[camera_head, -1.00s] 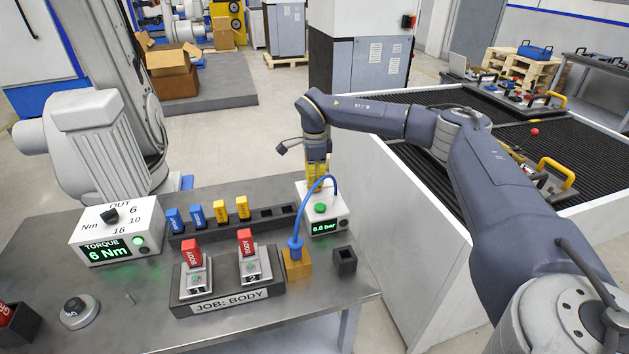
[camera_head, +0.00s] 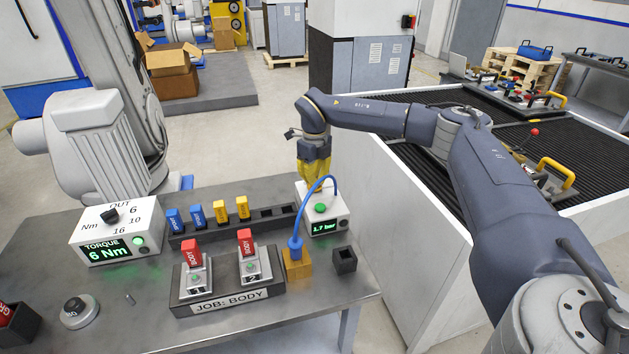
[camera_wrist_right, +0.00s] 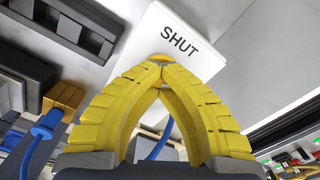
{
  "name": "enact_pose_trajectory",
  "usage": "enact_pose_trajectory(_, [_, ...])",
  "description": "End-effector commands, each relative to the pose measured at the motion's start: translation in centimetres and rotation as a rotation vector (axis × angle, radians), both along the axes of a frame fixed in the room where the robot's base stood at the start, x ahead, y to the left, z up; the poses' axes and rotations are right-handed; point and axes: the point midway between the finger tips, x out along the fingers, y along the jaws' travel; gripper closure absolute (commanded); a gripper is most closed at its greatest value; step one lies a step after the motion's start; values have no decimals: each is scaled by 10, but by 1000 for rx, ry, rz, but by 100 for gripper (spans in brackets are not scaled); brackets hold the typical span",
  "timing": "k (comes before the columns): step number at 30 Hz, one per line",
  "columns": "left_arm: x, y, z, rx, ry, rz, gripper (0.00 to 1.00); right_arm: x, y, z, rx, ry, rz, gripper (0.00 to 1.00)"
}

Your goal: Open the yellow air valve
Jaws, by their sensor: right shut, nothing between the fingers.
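The white air box (camera_head: 332,230) stands at the right back of the bench, with a green button and a display reading "1.7 bar". My right gripper (camera_head: 316,188) has yellow fingers pointing down at the back of this box. In the right wrist view its fingertips (camera_wrist_right: 161,62) meet with nothing between them, over the white top marked "SHUT" (camera_wrist_right: 180,42). The yellow valve handle cannot be told apart from the yellow fingers; it is probably hidden by them. Whether the fingers touch it cannot be told. My left gripper is out of view.
A blue hose (camera_head: 299,225) arches from the box to a tool in a yellow-brown block (camera_head: 297,265). A dark rack (camera_head: 234,229) with blue and yellow pieces stands left of the box. A black square holder (camera_head: 344,261) stands in front. The large white-walled fixture tray (camera_head: 395,235) is close right.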

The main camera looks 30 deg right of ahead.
Motion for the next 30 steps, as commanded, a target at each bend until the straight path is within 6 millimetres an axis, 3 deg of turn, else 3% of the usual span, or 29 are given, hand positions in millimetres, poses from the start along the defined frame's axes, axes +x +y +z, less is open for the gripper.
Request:
enact_pose_trajectory(15, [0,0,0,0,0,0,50,1,0,1,1,-4,-396,100])
enact_pose_trajectory(30, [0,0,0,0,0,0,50,1,0,1,0,-3,-524,100])
